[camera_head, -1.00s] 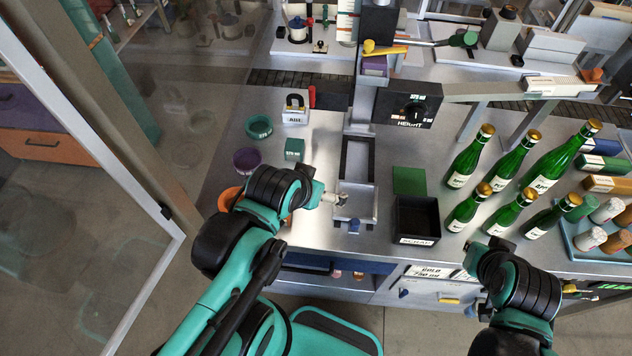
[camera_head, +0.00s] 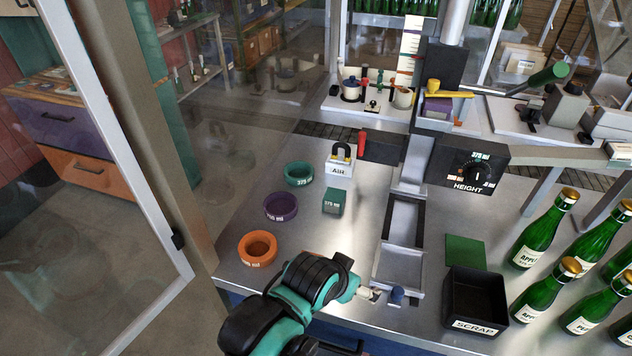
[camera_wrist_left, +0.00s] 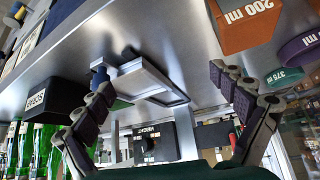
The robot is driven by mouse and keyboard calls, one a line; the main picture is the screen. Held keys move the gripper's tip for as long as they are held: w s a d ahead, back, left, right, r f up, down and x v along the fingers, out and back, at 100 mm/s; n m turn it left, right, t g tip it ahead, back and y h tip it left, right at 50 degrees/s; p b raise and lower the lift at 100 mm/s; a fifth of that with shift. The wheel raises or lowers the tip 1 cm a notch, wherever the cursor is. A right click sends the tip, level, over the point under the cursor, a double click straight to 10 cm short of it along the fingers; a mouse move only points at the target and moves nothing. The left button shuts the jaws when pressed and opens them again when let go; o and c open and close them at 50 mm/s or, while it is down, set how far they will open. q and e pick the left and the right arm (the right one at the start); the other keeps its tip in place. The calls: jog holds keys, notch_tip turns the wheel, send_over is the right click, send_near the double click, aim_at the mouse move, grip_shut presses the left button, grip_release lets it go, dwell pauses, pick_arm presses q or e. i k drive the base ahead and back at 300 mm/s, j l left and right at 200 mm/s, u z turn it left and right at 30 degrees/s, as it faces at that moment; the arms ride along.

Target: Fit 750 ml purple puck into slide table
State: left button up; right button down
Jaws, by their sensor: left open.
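The purple 750 ml puck (camera_head: 281,207) is a ring lying flat on the steel bench, between the green ring and the orange ring. It also shows in the left wrist view (camera_wrist_left: 301,45), cut off at the right edge. The slide table (camera_head: 399,268) is a pale framed tray with a blue knob (camera_head: 397,295) at its front; it shows in the left wrist view (camera_wrist_left: 150,82). My left gripper (camera_head: 369,295) is open and empty beside the slide table's front left, apart from the puck. Both spread fingers show in the left wrist view (camera_wrist_left: 163,76). My right gripper is out of view.
A black scrap bin (camera_head: 475,298) and green bottles (camera_head: 545,235) stand right. The height dial box (camera_head: 470,167) overhangs behind. A glass panel borders the bench's left.

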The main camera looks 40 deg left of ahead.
aim_at(400, 269)
jog(key=k+u, duration=0.35)
jog(key=k, duration=0.2)
jog(key=k+u, duration=0.4)
jog(key=k, duration=0.15)
jog(key=k+j+u, duration=0.35)
jog(key=k, duration=0.15)
